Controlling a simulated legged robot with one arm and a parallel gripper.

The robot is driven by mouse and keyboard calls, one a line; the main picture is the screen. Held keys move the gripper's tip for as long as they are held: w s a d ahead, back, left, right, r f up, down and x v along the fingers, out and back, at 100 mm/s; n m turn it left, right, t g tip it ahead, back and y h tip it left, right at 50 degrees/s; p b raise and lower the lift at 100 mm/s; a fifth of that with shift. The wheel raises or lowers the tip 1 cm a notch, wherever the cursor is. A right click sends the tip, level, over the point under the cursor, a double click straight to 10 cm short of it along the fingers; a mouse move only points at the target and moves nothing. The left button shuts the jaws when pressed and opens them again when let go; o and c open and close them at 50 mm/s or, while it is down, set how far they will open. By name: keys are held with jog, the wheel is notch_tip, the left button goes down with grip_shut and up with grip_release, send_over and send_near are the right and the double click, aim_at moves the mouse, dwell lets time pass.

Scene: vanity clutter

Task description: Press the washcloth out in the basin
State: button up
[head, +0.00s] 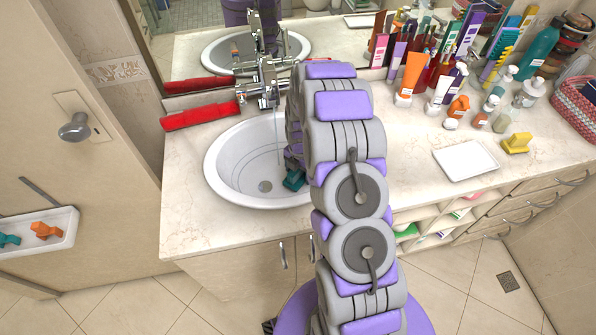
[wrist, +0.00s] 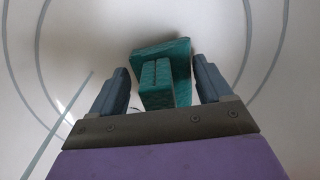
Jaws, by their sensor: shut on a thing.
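The teal washcloth (wrist: 160,85) looks like a block with a raised grip, and sits between my gripper's two fingers in the wrist view. In the head view, the washcloth (head: 294,181) shows at the right inner side of the white basin (head: 228,170), partly hidden by my arm. My gripper is mostly hidden there. The basin wall fills the wrist view's background. I cannot tell whether the washcloth touches the basin.
The chrome faucet (head: 265,85) stands behind the basin, with a red towel (head: 200,116) to its left. Bottles and tubes crowd the counter's back right. A white tray (head: 466,160) and a yellow block-like item (head: 516,143) lie on the right. The front left counter is clear.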

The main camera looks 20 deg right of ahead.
jog(key=shift+f, duration=0.1)
jog(key=shift+a+f, duration=0.15)
jog(key=shift+a, duration=0.1)
jog(key=shift+d+f, duration=0.2)
jog(key=shift+f, duration=0.05)
dwell(0.3)
jog(key=shift+s+a+f, duration=0.1)
jog(key=shift+f, duration=0.05)
dwell(1.3)
jog(key=shift+r+p, duration=0.7)
jog(key=shift+r, duration=1.75)
jog(key=shift+r+p, duration=1.2)
jog(key=shift+r, duration=2.95)
